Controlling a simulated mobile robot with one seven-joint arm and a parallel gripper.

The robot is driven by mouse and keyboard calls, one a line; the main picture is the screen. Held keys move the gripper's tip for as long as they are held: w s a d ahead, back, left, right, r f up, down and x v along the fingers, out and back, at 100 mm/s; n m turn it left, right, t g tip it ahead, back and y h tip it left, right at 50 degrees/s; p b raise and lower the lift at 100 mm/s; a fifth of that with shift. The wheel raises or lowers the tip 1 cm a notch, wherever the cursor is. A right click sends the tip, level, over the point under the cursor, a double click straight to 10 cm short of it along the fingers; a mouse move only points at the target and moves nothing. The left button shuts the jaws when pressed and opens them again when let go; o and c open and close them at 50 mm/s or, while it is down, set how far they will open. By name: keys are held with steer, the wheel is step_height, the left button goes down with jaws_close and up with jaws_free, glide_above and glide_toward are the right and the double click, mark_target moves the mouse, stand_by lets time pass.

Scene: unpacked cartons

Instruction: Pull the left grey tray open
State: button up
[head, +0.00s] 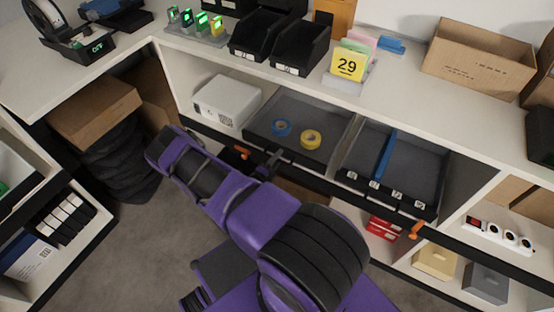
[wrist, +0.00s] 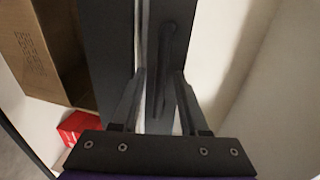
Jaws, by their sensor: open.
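The left grey tray (head: 287,108) sits in the shelf below the counter, its inside visible from above. A blue tape roll (head: 281,128) and a yellow tape roll (head: 311,140) lie in it. My gripper (head: 266,164) is at the tray's front edge, partly hidden by my purple arm in the head view. In the wrist view my gripper (wrist: 160,88) is open, its two fingers on either side of a dark bar handle (wrist: 168,55) on the tray's dark front (wrist: 108,40). I cannot tell whether either finger touches the handle.
A second grey tray (head: 418,165) with a blue divider stands to the right. A white box (head: 226,101) is on the left. An orange handle (head: 416,231) sticks out at the lower right. A red box (wrist: 77,127) and a cardboard box (wrist: 38,50) are below. Grey floor lies in front.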

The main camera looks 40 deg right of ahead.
steer(key=shift+c, duration=0.3)
jaws_close()
stand_by(1.1)
